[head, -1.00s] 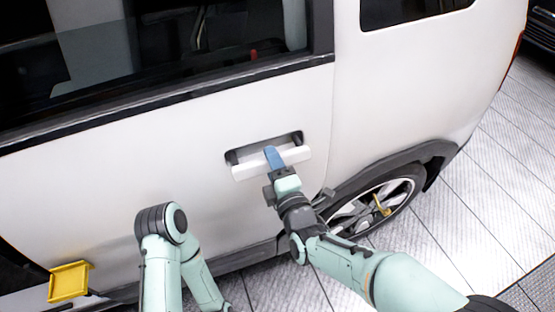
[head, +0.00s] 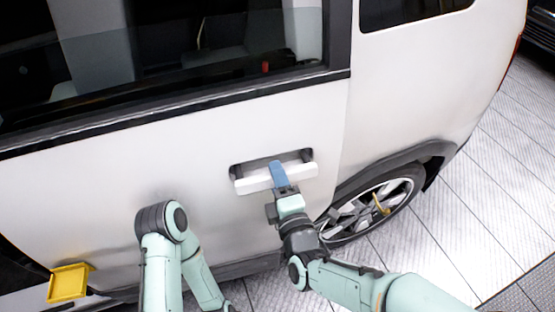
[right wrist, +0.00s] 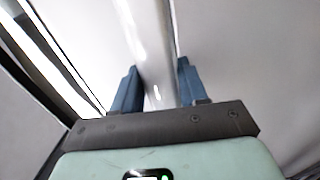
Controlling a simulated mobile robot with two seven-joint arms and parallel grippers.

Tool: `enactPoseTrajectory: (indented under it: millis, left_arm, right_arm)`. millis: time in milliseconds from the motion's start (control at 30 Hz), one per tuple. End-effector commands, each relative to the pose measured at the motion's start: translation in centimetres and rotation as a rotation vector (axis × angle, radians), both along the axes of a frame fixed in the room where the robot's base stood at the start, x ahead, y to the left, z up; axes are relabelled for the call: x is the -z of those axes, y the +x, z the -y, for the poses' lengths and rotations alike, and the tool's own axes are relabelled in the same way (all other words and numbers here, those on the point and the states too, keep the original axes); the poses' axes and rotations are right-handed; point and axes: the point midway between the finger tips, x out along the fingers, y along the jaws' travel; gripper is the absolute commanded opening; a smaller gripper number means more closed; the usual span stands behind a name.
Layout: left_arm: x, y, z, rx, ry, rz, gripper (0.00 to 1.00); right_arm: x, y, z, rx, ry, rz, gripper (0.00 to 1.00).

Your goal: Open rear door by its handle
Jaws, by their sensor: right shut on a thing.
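The rear door (head: 190,160) of the white vehicle carries a white bar handle (head: 303,174) in front of a dark recess. My right gripper (head: 279,176) is shut on the handle near its middle, with a blue finger over the bar. In the right wrist view the handle (right wrist: 152,60) runs between the two blue fingers (right wrist: 156,88). The door stands a little out from the body panel at its right edge. My left arm shows at lower left, but its gripper cannot be made out.
The rear wheel (head: 372,208) and its dark arch are right of the door. A yellow tray-like piece (head: 69,283) is at the lower left. Tiled floor (head: 480,210) lies open to the right.

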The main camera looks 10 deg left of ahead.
Motion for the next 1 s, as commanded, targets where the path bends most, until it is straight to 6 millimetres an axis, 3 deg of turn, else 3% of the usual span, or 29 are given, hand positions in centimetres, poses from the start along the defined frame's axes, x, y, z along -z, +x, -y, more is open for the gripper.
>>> enactPoseTrajectory:
  millis: [167, 700, 1000]
  left_arm:
    - [0.0, 0.0, 0.0, 0.000, 0.000, 0.000, 0.43]
    - [-1.0, 0.2, 0.0, 0.000, 0.000, 0.003, 0.43]
    - [-1.1, 0.3, 0.0, 0.000, 0.000, 0.004, 0.43]
  right_arm:
    - [-0.2, 0.1, 0.2, 0.006, 0.003, 0.006, 0.00]
    - [-0.3, -3.3, 1.5, 0.061, 0.005, 0.005, 0.00]
    - [-0.3, -3.9, 1.8, 0.074, 0.006, 0.007, 0.00]
